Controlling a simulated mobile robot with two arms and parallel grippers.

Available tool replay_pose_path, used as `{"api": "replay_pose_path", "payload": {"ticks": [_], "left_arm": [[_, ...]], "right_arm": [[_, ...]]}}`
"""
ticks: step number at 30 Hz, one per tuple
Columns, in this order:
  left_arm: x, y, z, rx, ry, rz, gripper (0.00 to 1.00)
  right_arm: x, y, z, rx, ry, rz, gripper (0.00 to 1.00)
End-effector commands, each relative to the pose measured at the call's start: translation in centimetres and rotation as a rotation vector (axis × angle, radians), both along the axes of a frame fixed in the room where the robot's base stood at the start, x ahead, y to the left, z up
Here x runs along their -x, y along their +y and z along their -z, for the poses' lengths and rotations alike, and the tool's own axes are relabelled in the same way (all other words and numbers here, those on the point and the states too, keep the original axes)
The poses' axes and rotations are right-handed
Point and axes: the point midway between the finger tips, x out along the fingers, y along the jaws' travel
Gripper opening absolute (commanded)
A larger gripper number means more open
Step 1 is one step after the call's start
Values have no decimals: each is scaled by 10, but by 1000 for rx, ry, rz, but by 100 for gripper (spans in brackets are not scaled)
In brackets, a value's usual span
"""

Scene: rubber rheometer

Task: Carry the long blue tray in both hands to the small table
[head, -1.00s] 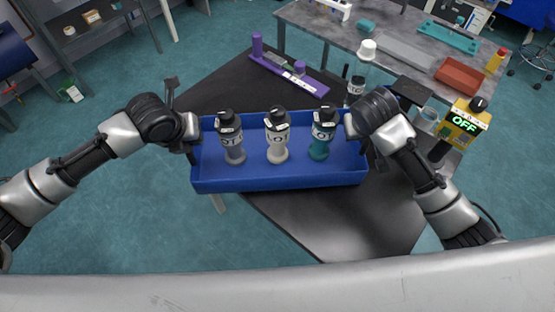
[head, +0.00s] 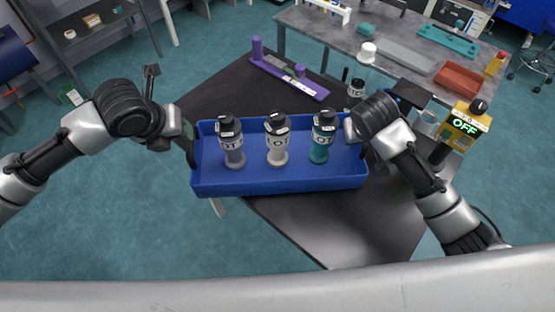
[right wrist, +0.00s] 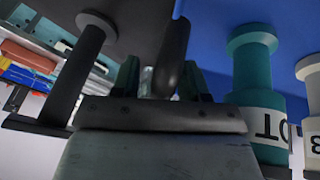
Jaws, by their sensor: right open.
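The long blue tray (head: 290,184) looks level at the near side of the black table (head: 300,230), its left end out past the table's edge. It holds three upright black-capped bottles: grey (head: 232,145), white (head: 277,142) and teal (head: 322,140). The teal bottle (right wrist: 258,95) also shows in the right wrist view. My left gripper (head: 187,143) is by the tray's left end; its fingers are too hidden to tell its opening. My right gripper (right wrist: 160,82) is open at the tray's right end, with a dark rounded bar (right wrist: 172,60) between its fingers.
A purple rack (head: 290,78) lies behind the tray. A grey table (head: 320,35) with a red tray (head: 462,76) is farther back. Open floor (head: 110,220) lies left.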

Motion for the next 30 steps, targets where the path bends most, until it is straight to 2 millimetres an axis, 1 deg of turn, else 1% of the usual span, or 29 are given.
{"api": "replay_pose_path", "payload": {"ticks": [1, 6, 10, 13, 17, 25, 27, 30], "left_arm": [[4, 2, -10, -1, -4, 0, 44], [13, 7, -32, -1, -3, 0, 44], [17, 8, -39, 0, 0, 0, 44], [17, 8, -40, -1, 0, 0, 44], [17, 8, -40, -1, 0, 0, 44], [17, 8, -40, 0, 0, 0, 44], [17, 8, -40, 0, 0, 0, 44], [17, 8, -39, 0, 0, 0, 44]], "right_arm": [[0, 0, 0, 0, 0, 0, 44], [0, 0, 0, 0, 0, 0, 44], [0, 0, -1, 0, -1, 0, 44], [3, 2, -8, -2, -4, -2, 44], [11, 6, -28, -2, -6, -2, 44], [35, 17, -84, -2, -6, -2, 44], [36, 17, -94, 5, -12, -5, 44], [40, 20, -103, 4, -9, -6, 44]]}}
